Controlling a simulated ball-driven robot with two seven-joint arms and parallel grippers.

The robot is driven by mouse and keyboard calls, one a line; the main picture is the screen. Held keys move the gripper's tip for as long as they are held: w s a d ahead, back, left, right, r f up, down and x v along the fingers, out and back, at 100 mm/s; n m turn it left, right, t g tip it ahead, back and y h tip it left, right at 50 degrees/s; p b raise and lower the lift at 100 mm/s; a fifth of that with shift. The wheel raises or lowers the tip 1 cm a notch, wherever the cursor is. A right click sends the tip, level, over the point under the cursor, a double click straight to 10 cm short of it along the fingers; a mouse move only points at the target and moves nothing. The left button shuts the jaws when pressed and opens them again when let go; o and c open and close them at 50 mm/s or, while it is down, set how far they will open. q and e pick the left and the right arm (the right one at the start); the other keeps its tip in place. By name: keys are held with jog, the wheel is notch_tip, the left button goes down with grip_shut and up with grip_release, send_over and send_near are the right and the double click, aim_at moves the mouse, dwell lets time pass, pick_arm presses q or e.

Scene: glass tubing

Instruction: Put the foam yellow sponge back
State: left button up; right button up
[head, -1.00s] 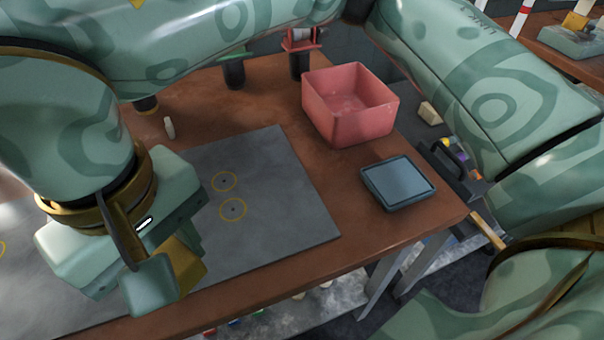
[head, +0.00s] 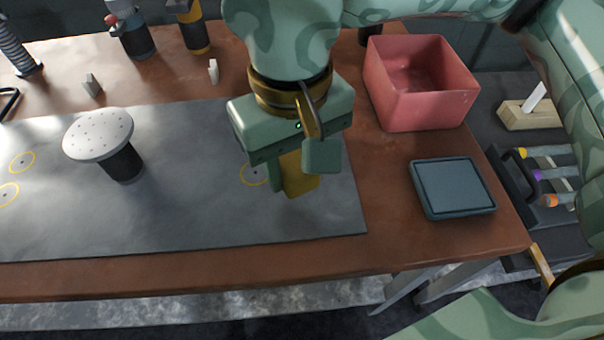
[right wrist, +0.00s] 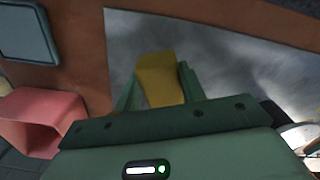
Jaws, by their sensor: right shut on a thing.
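The yellow foam sponge (head: 300,184) is held in my right gripper (head: 292,168) over the right part of the grey mat (head: 210,215). The gripper is shut on it, and the sponge points downward from the jaws. Whether its lower end touches the mat I cannot tell. In the right wrist view the sponge (right wrist: 158,78) sits between the two green fingers, with the grey mat beyond it. A yellow ring mark (head: 250,175) on the mat is partly hidden behind the gripper. My left gripper is out of view.
A red open bin (head: 425,110) stands to the right, with a dark flat tray (head: 452,187) in front of it. A round perforated white disc (head: 98,134) on a dark post stands on the mat's left. Bottles (head: 130,35) stand behind. The mat's front middle is clear.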

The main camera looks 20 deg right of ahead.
aim_at(305, 179)
jog(key=shift+w+d+f, duration=0.2)
jog(key=shift+f, duration=0.2)
jog(key=shift+w+d+f, duration=0.2)
jog(key=shift+f, duration=0.2)
jog(key=shift+w+d+f+b, duration=0.25)
jog(key=shift+d+f+b, duration=0.05)
jog(key=shift+d+f, duration=0.1)
jog(key=f+b, duration=0.1)
jog(key=f, duration=0.1)
jog(key=f+b, duration=0.1)
jog(key=shift+w+d+f, duration=0.1)
jog(key=shift+d+f, duration=0.1)
jog(key=shift+f, duration=0.2)
jog(key=shift+w, duration=0.1)
jog(key=shift+r, duration=0.15)
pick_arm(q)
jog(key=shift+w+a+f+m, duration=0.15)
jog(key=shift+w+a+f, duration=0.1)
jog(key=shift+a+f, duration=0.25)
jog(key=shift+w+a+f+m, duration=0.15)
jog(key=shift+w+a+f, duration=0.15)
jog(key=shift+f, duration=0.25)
pick_arm(e)
jog(key=o, duration=0.9)
jog(key=shift+f, duration=0.2)
jog(key=shift+o, duration=0.2)
jog(key=shift+r, duration=0.1)
